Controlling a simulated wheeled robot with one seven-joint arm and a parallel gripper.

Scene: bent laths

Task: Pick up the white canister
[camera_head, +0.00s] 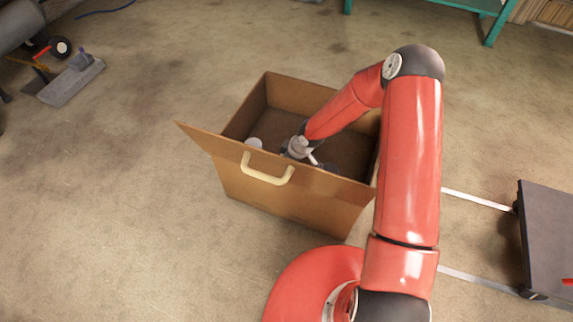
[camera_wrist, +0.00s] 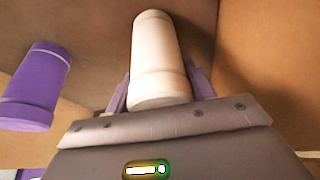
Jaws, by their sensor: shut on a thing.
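The white canister (camera_wrist: 158,58) is between the two purple fingers of my gripper (camera_wrist: 160,86) in the wrist view. The gripper is shut on it, with one finger at each side. In the head view my gripper (camera_head: 301,150) is down inside a brown wooden box (camera_head: 290,204), and the canister is hard to make out there. From these frames I cannot tell whether the canister touches the box floor.
A purple canister (camera_wrist: 38,88) is left of the white one in the wrist view, close to the gripper.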

